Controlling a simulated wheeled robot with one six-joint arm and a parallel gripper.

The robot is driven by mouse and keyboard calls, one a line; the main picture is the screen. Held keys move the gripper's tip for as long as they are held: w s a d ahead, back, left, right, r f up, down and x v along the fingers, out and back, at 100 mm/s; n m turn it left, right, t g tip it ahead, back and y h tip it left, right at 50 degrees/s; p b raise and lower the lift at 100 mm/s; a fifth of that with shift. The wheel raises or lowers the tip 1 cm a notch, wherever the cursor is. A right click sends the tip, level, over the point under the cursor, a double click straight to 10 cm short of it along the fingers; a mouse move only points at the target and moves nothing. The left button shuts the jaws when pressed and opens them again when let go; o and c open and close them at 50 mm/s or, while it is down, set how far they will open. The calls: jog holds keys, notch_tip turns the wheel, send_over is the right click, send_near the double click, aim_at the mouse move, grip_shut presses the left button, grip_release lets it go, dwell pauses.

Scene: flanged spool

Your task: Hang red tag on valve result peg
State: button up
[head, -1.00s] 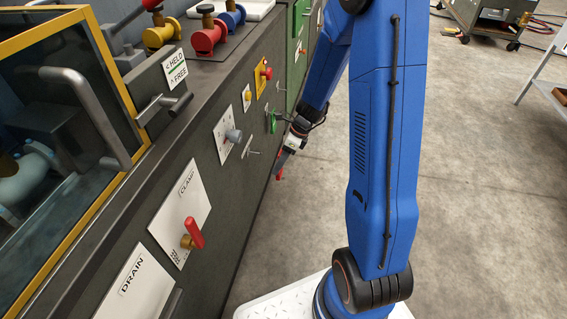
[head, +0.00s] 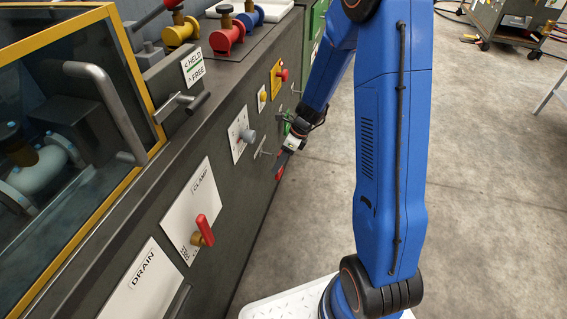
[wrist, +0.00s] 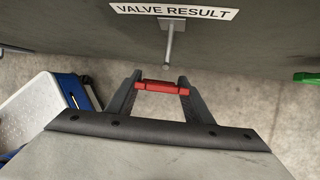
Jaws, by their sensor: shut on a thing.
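My gripper (wrist: 161,84) is shut on the red tag (wrist: 162,87), which spans between the two fingertips in the wrist view. In the head view my gripper (head: 284,158) holds the red tag (head: 279,166) beside the dark machine front. The valve result peg (wrist: 169,42) is a bare grey rod sticking out below the "VALVE RESULT" label (wrist: 173,12). In the wrist view the tag is just below the peg's end in the picture, apart from it. What is probably the same peg (head: 262,152) shows left of my gripper in the head view. The tag's hole cannot be made out.
A green tag (wrist: 307,77) is at the wrist view's right edge, and green also shows behind my wrist (head: 288,127). The clamp's red handle (head: 204,230) and a grey knob (head: 248,136) stick out from the machine front.

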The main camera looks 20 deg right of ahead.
jog(key=shift+w+a+f, duration=0.2)
jog(key=shift+w+a, duration=0.5)
jog(key=shift+a, duration=0.3)
jog(key=shift+w+a+f, duration=0.2)
jog(key=shift+w+a, duration=0.5)
jog(key=shift+a, duration=0.25)
jog(key=o, duration=1.1)
